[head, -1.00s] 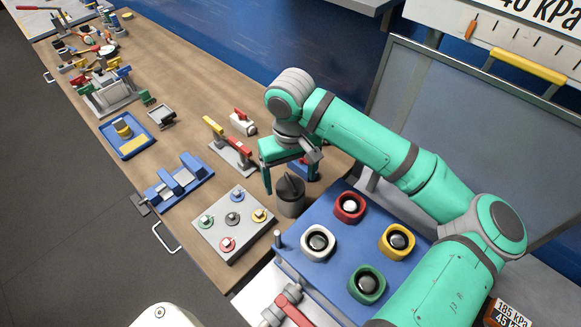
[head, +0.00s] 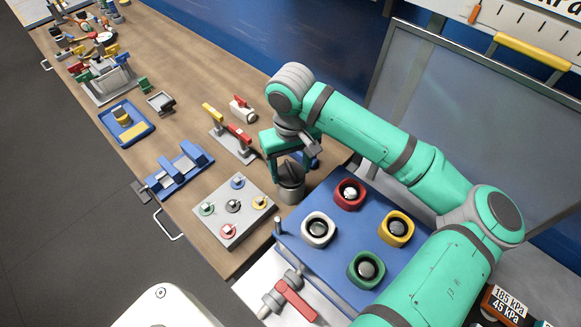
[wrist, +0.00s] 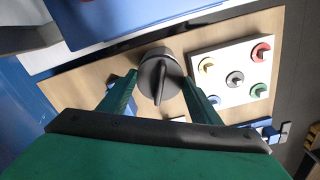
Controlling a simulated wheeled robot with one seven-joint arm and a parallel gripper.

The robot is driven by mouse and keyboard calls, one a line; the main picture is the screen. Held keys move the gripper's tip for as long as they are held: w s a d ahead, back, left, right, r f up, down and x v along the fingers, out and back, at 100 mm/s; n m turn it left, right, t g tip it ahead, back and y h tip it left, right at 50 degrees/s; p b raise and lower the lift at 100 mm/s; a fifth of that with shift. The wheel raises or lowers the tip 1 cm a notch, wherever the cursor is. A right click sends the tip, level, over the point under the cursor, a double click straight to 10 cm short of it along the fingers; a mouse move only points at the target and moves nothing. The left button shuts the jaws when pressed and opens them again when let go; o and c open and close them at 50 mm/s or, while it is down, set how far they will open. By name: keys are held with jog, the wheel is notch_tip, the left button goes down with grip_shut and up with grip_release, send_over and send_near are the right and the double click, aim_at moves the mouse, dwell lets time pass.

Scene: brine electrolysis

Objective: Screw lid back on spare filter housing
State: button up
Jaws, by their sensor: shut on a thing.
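The spare filter housing (head: 291,190) is a grey cylinder standing upright on the wooden bench by the blue panel. Its dark grey lid (head: 291,170) with a raised grip bar is on top. In the wrist view the round lid (wrist: 152,84) is seen from above, its bar running lengthwise between my fingers. My gripper (head: 290,172) is green, points down, and is shut on the lid, one finger on each side. In the wrist view the gripper (wrist: 160,82) has its fingertips at the lid's edges. The seam between lid and housing is too small to judge.
A blue panel (head: 336,274) with red, white, yellow and green rings is close on the right. A grey plate (head: 217,238) with several coloured pegs lies to the left. A red-and-yellow fixture (head: 232,143) and blue clamp (head: 180,172) stand further back. Bare bench lies between them.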

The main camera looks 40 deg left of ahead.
jog(key=m, duration=0.4)
jog(key=shift+c, duration=0.2)
jog(key=shift+m, duration=0.8)
